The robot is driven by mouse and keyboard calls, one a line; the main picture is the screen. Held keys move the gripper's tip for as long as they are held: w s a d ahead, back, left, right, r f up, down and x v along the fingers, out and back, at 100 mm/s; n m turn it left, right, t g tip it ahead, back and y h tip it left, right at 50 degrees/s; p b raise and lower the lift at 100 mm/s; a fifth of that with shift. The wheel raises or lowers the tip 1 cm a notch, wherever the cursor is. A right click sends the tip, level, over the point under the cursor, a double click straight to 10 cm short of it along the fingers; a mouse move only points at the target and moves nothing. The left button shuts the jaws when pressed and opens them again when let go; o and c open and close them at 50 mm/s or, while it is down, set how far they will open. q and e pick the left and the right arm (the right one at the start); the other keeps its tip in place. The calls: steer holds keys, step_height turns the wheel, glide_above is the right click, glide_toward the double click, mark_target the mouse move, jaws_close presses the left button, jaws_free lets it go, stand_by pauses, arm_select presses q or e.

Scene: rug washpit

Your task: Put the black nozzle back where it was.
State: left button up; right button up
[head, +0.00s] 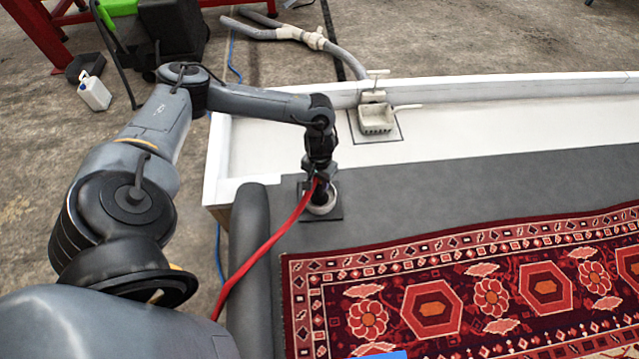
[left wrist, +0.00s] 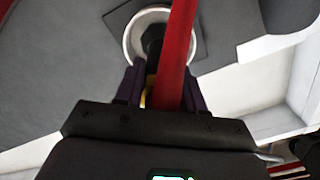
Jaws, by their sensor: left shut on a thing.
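My left gripper (head: 318,182) is shut on the black nozzle (head: 322,194), with the red hose (head: 262,252) running from it down to the left. In the left wrist view the nozzle (left wrist: 153,40) shows between the fingers, partly covered by the red hose (left wrist: 176,55). The nozzle's lower end overlaps the round white holder (head: 322,208), which stands on a dark square; in the left wrist view the holder's rim (left wrist: 132,48) surrounds it. I cannot tell how deep the nozzle sits in the holder. My right gripper is not in view.
A patterned red rug (head: 440,290) lies on the grey mat (head: 430,190). A dark grey roll (head: 250,250) lies left of the holder.

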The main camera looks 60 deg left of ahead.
arm_select(q)
steer(key=shift+f, duration=0.2)
steer(key=o, duration=1)
steer(key=shift+f, duration=0.1)
steer(key=shift+o, duration=0.2)
